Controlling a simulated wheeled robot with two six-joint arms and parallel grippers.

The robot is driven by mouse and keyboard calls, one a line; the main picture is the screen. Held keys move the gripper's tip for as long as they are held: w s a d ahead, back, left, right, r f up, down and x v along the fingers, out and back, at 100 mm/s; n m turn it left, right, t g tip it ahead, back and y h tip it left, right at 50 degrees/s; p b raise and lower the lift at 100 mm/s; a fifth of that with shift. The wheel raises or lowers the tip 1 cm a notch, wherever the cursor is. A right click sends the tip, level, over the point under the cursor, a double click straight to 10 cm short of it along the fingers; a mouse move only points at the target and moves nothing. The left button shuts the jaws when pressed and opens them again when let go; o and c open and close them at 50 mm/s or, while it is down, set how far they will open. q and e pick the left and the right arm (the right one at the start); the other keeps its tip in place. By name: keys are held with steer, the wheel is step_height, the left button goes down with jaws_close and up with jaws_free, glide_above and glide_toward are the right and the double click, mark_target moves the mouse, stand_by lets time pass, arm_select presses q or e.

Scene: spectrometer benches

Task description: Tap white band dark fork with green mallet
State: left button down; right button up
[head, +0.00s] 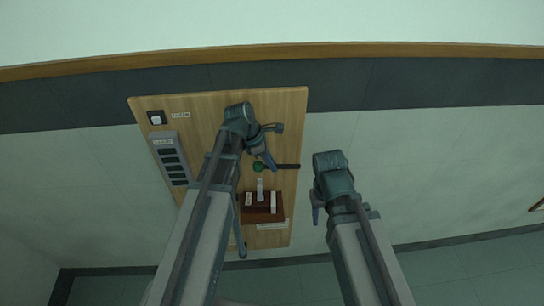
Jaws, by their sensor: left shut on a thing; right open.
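A green mallet (259,167) shows over the wooden bench, its green head to the left and its dark handle reaching right. My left gripper (271,164) is at the mallet and shut on its handle, partly hiding it. A brown block (262,215) on the bench, below the mallet in the picture, has several pale upright pieces at it. Which of these, if any, is the dark fork with the white band is too small to tell. My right gripper (317,206) is open and empty, right of the bench.
The wooden bench (205,120) also bears a grey panel with dark slots (170,158), a small black box with a white top (156,118) and a label (181,115). My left arm covers the bench's middle. The floor to the right is clear.

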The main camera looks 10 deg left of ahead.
arm_select(q)
step_height(320, 180, down, 3)
steer(key=shift+w+r+b, duration=0.1)
steer(key=shift+r+b, duration=0.1)
steer(key=shift+b, duration=0.9)
steer(key=shift+f+b, duration=0.7)
step_height(320, 180, up, 4)
steer(key=p, duration=0.4)
steer(key=shift+r, duration=0.15)
